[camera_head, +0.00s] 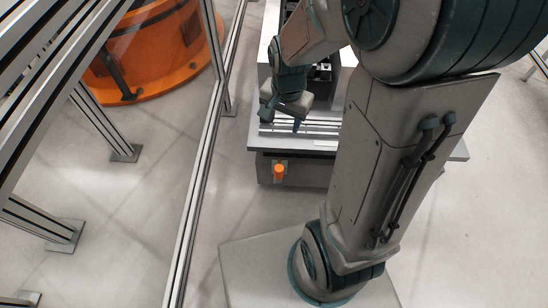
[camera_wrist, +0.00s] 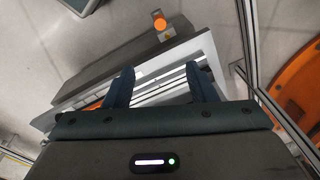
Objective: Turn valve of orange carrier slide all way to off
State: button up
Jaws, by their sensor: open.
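A small orange knob (camera_head: 279,170) is on the front face of the grey drive unit (camera_head: 255,140), below its top edge. It also shows near the top of the wrist view (camera_wrist: 160,22), apart from my fingers. I take it for the valve, but cannot read its on or off position. My gripper (camera_head: 284,118) hangs above the front part of the unit, beyond the knob. In the wrist view its two dark fingers (camera_wrist: 161,78) are spread with nothing held between them. My arm hides part of the unit.
An aluminium-framed clear panel (camera_head: 207,130) stands left of the unit. A large orange round base (camera_head: 155,60) is behind it. Pale rails (camera_wrist: 165,82) lie beneath my fingers, with an orange part (camera_wrist: 90,104) beside them. The floor in front of the knob looks clear.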

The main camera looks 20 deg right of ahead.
aim_at(279, 175)
jog(key=w+f+m+b, duration=0.1)
jog(key=f+b, duration=0.2)
jog(key=f, duration=0.4)
jog(key=w+f+m+b, duration=0.1)
jog(key=f+m+b, duration=0.1)
jog(key=f, duration=0.5)
jog(key=w+f+m+g+b, duration=0.1)
jog(key=f+b, duration=0.3)
jog(key=f, duration=0.3)
jog(key=shift+w+d+f+m+b, duration=0.1)
jog(key=shift+w+m+b, duration=0.1)
jog(key=shift+m+b, duration=0.15)
notch_tip(279, 175, down, 14)
jog(key=b, duration=0.5)
jog(key=shift+b, duration=0.4)
jog(key=shift+c, duration=0.3)
grip_shut()
